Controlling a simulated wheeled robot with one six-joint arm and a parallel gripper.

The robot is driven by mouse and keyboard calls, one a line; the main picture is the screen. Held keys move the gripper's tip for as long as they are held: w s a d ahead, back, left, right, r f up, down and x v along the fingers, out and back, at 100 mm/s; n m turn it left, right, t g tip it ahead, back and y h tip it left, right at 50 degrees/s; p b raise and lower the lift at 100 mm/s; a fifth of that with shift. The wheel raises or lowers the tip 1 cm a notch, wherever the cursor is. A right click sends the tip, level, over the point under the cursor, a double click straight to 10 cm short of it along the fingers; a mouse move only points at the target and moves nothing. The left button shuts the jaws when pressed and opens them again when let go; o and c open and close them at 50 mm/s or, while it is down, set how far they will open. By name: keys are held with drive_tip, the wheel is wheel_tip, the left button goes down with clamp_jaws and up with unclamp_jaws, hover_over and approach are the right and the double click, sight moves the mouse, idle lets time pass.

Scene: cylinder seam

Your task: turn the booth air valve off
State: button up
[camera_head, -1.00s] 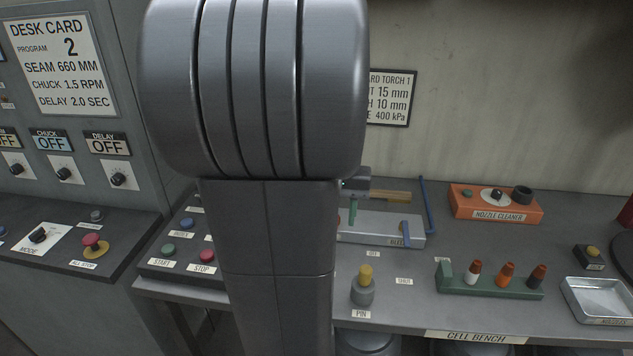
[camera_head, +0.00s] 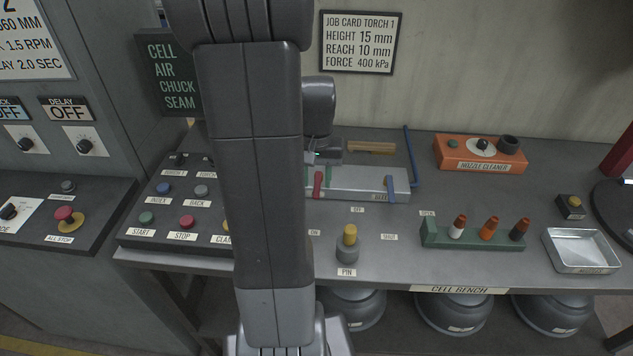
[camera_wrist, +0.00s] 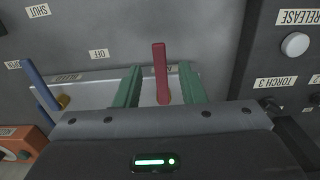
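A red lever (camera_head: 318,184) stands on the left part of a grey valve block (camera_head: 352,182) on the bench. It also shows in the wrist view (camera_wrist: 160,75), pointing toward the bench front, on the side of the ON label (camera_head: 314,232). The OFF label (camera_head: 357,210) lies to its right. Any name plate under the red lever is mostly hidden. My gripper (camera_wrist: 160,83) is open, its two green fingers on either side of the red lever, with a visible gap on each side. A blue lever (camera_head: 390,188) is at the block's right end, by the BLEED plate.
A yellow-topped PIN (camera_head: 348,243) stands in front of the block. A green rack (camera_head: 474,236), an orange nozzle cleaner (camera_head: 480,153) and a metal tray (camera_head: 580,251) are to the right. A button panel (camera_head: 165,205) is left.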

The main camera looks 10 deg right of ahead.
drive_tip(key=shift+f, duration=1.1)
clamp_jaws()
